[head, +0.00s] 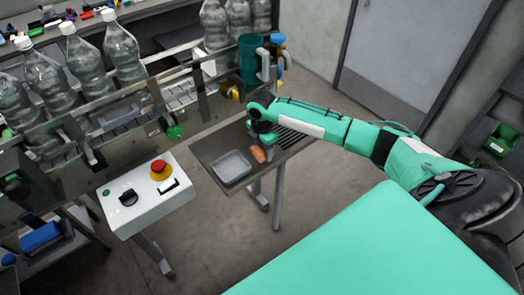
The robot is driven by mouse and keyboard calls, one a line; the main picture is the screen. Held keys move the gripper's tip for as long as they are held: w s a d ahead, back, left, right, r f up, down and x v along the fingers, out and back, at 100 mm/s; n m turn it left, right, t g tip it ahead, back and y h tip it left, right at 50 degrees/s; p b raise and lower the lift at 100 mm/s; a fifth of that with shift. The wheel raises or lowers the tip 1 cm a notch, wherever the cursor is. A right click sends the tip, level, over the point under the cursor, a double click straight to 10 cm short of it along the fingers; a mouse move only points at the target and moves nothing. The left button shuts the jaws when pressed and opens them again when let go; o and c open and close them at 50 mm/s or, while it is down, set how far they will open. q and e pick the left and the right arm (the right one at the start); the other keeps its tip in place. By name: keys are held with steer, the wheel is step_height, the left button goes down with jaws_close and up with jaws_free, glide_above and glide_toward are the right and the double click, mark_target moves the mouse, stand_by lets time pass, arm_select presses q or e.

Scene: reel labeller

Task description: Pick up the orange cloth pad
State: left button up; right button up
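The orange cloth pad (258,154) is a small orange shape on the dark side shelf (209,150), just right of a grey tray. My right gripper (262,138) reaches in from the right and points down, directly above and behind the pad in the head view. Its fingers are small and dark here, so I cannot tell whether they are open or shut, or whether they touch the pad. My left gripper is not in view.
A shallow grey tray (231,167) lies left of the pad. A white control box (148,195) with a red button stands farther left. A conveyor with clear bottles (83,60) runs behind, with a dark green cup (251,60) at its right end.

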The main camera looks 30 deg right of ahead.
mark_target(262, 148)
steer(key=shift+c, duration=0.9)
steer(key=shift+r, duration=0.55)
step_height(262, 148, up, 19)
steer(key=b, duration=0.5)
